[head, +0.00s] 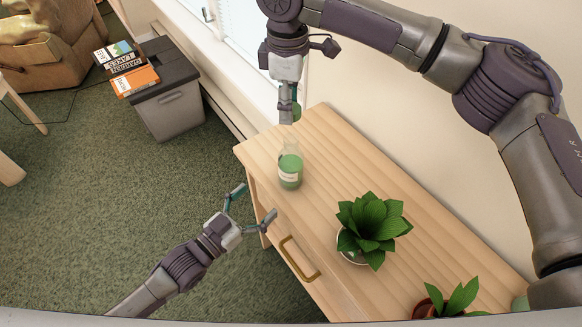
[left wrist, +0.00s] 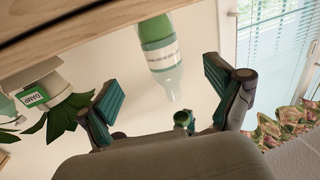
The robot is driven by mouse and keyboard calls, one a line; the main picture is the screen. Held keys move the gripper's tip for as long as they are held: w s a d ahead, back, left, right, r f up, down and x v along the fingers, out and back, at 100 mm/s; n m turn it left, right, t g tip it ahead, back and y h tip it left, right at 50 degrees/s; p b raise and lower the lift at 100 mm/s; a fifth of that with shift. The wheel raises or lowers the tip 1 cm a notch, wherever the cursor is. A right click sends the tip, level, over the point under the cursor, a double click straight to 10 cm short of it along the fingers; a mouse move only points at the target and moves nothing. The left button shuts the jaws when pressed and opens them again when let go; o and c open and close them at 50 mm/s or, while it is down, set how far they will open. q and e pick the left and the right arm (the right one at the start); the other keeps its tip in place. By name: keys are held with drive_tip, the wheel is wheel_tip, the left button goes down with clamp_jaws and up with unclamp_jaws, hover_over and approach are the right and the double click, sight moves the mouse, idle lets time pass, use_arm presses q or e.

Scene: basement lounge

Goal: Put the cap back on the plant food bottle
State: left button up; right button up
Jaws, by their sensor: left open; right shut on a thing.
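The plant food bottle (head: 290,172), clear with green contents and a pale label, stands upright and uncapped on the wooden dresser (head: 325,165). It also shows upside down in the left wrist view (left wrist: 160,55). My right gripper (head: 288,112) points down above the bottle's neck, shut on the green cap (head: 297,111). The cap also shows in the left wrist view (left wrist: 183,119), apart from the bottle's mouth. My left gripper (head: 256,203) is open and empty beside the dresser's front edge, its fingers spread toward the bottle without touching it.
A leafy plant (head: 373,228) in a white pot stands on the dresser right of the bottle. A second plant (head: 452,300) is nearer the bottom edge. The drawer handle (head: 299,258) sticks out in front. A grey bin (head: 172,100) carrying books stands on the carpet at the back.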

sight(282, 178)
use_arm(q)
drive_tip(key=x, duration=1.2)
clamp_jaws()
use_arm(e)
drive_tip(key=shift+f, duration=2.5)
